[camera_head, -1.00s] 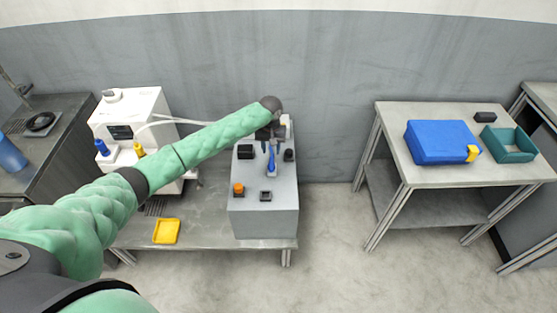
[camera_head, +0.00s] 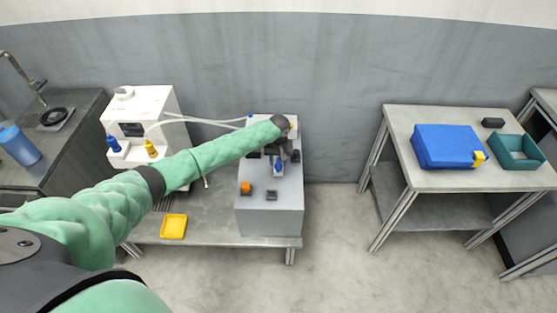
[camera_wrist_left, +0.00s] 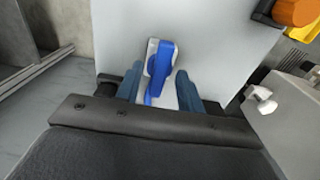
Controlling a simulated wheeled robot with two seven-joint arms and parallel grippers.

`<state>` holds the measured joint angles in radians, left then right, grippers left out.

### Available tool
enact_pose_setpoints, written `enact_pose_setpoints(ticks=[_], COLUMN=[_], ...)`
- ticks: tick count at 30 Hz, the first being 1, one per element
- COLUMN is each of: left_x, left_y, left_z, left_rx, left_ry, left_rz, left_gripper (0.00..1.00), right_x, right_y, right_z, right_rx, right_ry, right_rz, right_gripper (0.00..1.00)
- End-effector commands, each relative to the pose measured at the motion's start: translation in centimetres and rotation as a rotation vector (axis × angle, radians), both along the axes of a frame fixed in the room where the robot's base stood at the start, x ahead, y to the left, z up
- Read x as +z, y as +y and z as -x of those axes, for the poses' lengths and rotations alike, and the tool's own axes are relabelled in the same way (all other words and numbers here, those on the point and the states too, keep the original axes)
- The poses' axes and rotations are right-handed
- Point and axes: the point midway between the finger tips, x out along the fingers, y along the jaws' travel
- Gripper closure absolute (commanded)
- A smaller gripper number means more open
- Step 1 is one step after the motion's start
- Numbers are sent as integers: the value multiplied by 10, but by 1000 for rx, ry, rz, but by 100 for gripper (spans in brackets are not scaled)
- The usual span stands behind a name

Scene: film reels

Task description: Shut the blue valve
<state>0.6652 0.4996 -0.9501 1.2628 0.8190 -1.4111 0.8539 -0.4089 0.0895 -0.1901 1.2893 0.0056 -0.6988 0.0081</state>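The blue valve has a blue lever on a pale plate on the grey box (camera_head: 270,216); in the head view the valve (camera_head: 278,169) is mostly hidden by my gripper. In the left wrist view the blue lever (camera_wrist_left: 160,62) points down the picture, slightly slanted, toward my gripper. My left gripper (camera_wrist_left: 158,76) is open, with one blue-grey finger on each side of the lever's lower part; I cannot tell whether either touches it. In the head view my left gripper (camera_head: 278,152) is over the box top. My right gripper is not in view.
An orange knob (camera_head: 246,187) and a dark square part (camera_head: 271,195) sit on the box near the valve. A white machine (camera_head: 145,122) with hoses stands left, a yellow tray (camera_head: 173,227) in front. A blue case (camera_head: 440,147) lies on the right table.

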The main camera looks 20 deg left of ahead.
Motion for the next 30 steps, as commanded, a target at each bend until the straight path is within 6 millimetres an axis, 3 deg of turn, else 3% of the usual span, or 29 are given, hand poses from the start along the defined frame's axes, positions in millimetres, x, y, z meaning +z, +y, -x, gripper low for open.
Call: enact_pose_setpoints(ticks=[8,15,30], left_x=[-2,-2,-2], left_y=[0,0,-1], left_z=[0,0,1], left_rx=[-1,-1,-119], left_ry=[0,0,2], left_rz=[1,0,2], left_gripper=[62,100,100], right_x=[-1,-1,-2], right_y=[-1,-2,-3], right_z=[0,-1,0], right_rx=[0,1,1], right_ry=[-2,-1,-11], right_rz=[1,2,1], right_gripper=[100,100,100])
